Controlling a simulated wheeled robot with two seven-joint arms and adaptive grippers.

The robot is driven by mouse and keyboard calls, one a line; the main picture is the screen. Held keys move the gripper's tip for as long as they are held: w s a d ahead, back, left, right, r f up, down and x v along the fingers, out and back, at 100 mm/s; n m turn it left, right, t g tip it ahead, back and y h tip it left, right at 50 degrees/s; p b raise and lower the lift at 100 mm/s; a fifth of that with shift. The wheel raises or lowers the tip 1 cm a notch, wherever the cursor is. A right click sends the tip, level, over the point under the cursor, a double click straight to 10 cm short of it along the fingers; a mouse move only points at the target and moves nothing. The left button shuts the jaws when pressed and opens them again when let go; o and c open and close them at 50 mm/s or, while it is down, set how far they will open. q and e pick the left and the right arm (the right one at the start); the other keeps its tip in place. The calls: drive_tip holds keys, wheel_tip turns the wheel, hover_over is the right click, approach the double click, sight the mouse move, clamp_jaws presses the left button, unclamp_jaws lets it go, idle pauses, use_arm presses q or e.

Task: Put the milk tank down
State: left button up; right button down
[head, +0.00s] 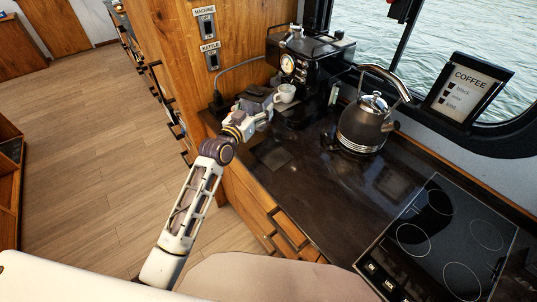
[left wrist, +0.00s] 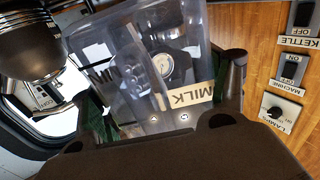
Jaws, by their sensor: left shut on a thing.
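The milk tank (left wrist: 145,75) is a clear box with a MILK label, and it fills the middle of the left wrist view. My left gripper (left wrist: 170,100) is shut on it, with a finger on either side. In the head view my left gripper (head: 258,112) is at the far left end of the dark counter, in front of the coffee machine (head: 305,65). The tank is small and mostly hidden by the gripper there. I cannot tell whether its base touches the counter. My right gripper is not in view.
A kettle (head: 365,122) stands to the right, with a coffee sign (head: 467,88) and a cooktop (head: 440,240) beyond. A wooden wall with switches (head: 207,40) is behind. The counter's middle (head: 310,180) is clear.

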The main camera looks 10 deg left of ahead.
use_arm(q)
drive_tip(key=shift+s+a+f, duration=0.2)
drive_tip(key=shift+a+f, duration=0.15)
drive_tip(key=shift+f, duration=0.25)
drive_tip(key=shift+f, duration=0.2)
hover_over(257, 147)
drive_tip(key=shift+w+a+f, duration=0.1)
drive_tip(key=shift+f, duration=2.95)
drive_tip(key=shift+f, duration=0.1)
drive_tip(key=shift+f, duration=1.8)
drive_tip(key=shift+f, duration=0.1)
drive_tip(key=o, duration=1.2)
